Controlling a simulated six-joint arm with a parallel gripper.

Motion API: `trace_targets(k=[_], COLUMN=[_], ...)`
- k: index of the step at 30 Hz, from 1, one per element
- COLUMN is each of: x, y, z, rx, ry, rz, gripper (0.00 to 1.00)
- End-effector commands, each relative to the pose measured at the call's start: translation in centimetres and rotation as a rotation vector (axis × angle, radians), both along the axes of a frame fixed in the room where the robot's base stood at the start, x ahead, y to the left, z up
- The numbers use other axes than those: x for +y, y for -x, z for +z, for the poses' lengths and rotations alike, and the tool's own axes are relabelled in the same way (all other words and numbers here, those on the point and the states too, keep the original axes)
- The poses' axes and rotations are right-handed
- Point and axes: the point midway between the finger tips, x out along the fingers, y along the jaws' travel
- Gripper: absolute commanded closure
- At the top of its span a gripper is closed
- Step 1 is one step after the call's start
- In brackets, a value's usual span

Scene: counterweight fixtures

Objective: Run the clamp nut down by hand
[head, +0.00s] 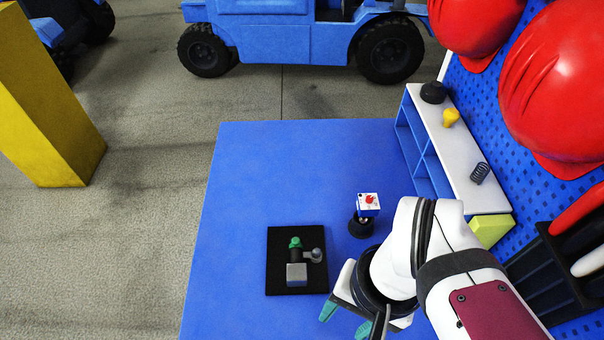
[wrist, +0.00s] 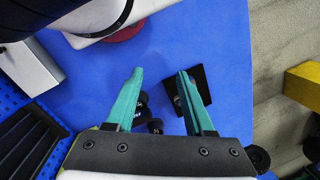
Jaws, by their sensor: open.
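A small fixture stands on a black square plate (head: 275,280) on the table. It has a green knob-like nut (head: 295,243) on top, a grey block (head: 297,274) in front and a grey round-ended part (head: 317,254) at its right. My gripper (head: 345,322) is open and empty, with its teal fingers apart, in front and to the right of the plate. In the wrist view my gripper (wrist: 160,75) has the black plate (wrist: 200,78) partly hidden behind its right finger. The nut cannot be made out there.
A small box with a red top piece (head: 369,200) stands on a round black base (head: 361,227), right of the plate. A white-topped shelf (head: 450,150) and a pegboard with red helmets (head: 555,80) border the right side. The table's left half (head: 250,190) is clear.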

Motion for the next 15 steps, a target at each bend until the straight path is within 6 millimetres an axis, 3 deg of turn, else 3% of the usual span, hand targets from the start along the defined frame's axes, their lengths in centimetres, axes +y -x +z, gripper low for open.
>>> trace_targets(k=[11,13,15], x=[0.0,0.0,-0.1], y=[0.0,-0.6,-2.3], z=[0.0,0.2,0.5], rx=[-0.001,-0.011,-0.040], ry=[0.000,0.004,0.013], rz=[0.004,0.082,0.309], gripper=[0.49,0.49,0.49])
